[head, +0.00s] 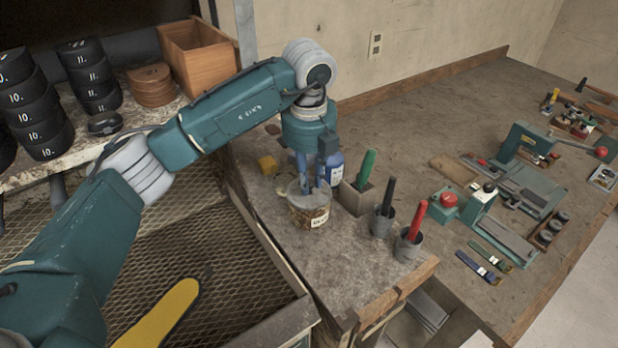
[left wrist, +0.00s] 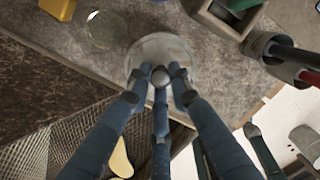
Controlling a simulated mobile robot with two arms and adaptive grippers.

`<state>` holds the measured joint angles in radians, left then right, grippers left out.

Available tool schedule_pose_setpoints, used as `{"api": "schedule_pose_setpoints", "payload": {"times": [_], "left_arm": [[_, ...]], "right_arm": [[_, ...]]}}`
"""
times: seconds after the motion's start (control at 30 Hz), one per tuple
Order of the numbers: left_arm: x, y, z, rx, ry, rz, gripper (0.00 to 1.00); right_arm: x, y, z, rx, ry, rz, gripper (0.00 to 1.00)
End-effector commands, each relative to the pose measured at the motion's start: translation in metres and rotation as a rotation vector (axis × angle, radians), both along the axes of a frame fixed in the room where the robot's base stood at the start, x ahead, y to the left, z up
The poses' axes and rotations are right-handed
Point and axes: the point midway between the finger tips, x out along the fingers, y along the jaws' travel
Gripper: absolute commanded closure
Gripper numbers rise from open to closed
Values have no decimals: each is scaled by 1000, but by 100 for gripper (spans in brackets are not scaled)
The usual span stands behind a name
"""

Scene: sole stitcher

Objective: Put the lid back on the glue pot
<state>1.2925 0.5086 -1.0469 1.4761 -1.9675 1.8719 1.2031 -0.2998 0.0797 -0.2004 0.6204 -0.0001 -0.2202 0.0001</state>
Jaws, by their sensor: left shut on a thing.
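The glue pot (head: 309,214) is a squat brown-stained jar with a white label, upright near the front left of the workbench. Its grey round lid (head: 304,197) shows at the pot's mouth, looking level; I cannot tell whether it rests on the rim or hovers just above. My left gripper (head: 315,187) comes straight down over the pot, with its blue fingers shut on the middle of the lid. In the left wrist view the pale lid (left wrist: 160,45) lies under the fingertips and hides most of the pot. My right gripper is not in view.
A green-handled tool in a box (head: 357,196) and cups with black (head: 384,218) and red handles (head: 409,245) stand to the right. A yellow block (head: 267,165) and a faint ring (left wrist: 101,30) lie left of the pot.

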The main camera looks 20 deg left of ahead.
Motion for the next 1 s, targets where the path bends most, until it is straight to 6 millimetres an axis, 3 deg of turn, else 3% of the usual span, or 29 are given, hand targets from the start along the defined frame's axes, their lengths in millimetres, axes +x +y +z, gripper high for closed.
{"api": "schedule_pose_setpoints", "payload": {"times": [1.0], "left_arm": [[0, 0, -3, 0, 0, 0, 100]], "right_arm": [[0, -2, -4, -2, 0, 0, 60]]}}
